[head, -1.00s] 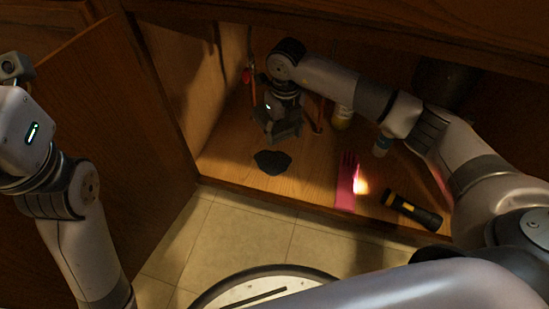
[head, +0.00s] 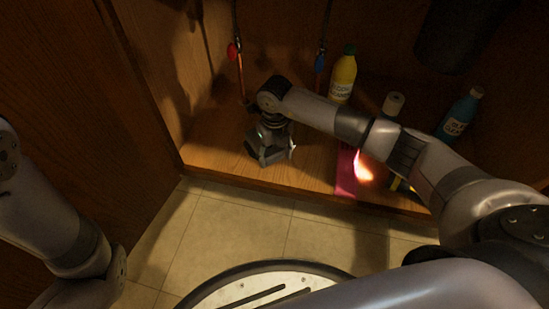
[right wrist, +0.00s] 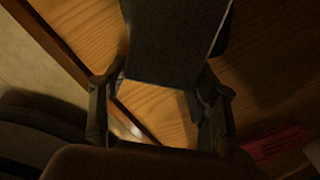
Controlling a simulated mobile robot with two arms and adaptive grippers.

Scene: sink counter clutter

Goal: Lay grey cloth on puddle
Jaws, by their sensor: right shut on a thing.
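My right gripper (head: 270,152) is low over the wooden cabinet floor, near its front edge. In the right wrist view its two fingers (right wrist: 161,95) stand on either side of a dark grey, flat thing, which looks like the grey cloth (right wrist: 172,45). The gripper is shut on it. In the head view the cloth cannot be told apart from the dark gripper. No puddle can be made out now; the floor under the gripper is hidden. My left arm shows at the left edge, but its gripper is out of view.
A pink glove (head: 345,178) lies right of the gripper, beside a bright light patch and a mostly hidden flashlight. A yellow bottle (head: 344,77), a white-capped bottle (head: 393,103) and a blue bottle (head: 461,114) stand behind. Red (head: 233,52) and blue (head: 320,63) valves are at the back.

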